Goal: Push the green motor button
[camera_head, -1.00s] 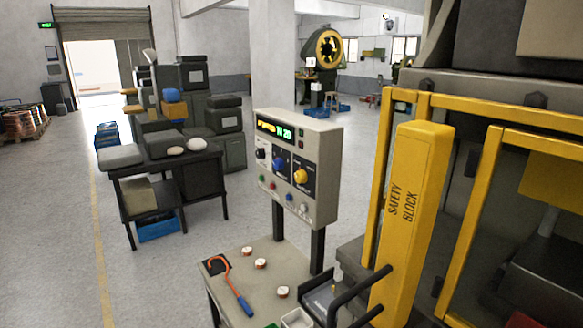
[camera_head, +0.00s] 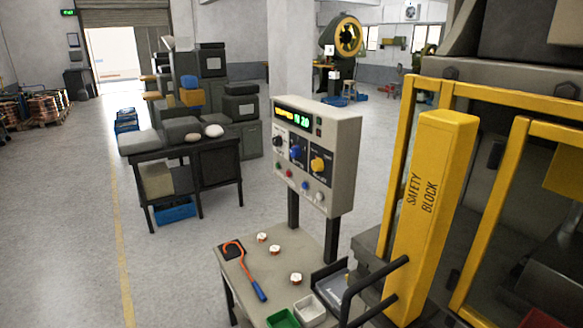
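The grey control panel (camera_head: 343,160) stands on dark legs at the back of a small table. It has a lit display (camera_head: 293,118) at the top, and black, blue and yellow knobs in the middle. Along its lower part is a row of small buttons. The leftmost one looks green (camera_head: 279,171), with a red button (camera_head: 289,174), a blue button (camera_head: 305,185) and a white button (camera_head: 320,196) to its right. The labels are too small to read. Neither of my grippers shows, and nothing covers the panel face.
The small table (camera_head: 262,247) in front holds an orange hook tool with a blue handle (camera_head: 258,290), copper coils (camera_head: 296,278), a green tray (camera_head: 282,319) and a white tray (camera_head: 310,310). A yellow safety block (camera_head: 437,190) and press frame stand at right.

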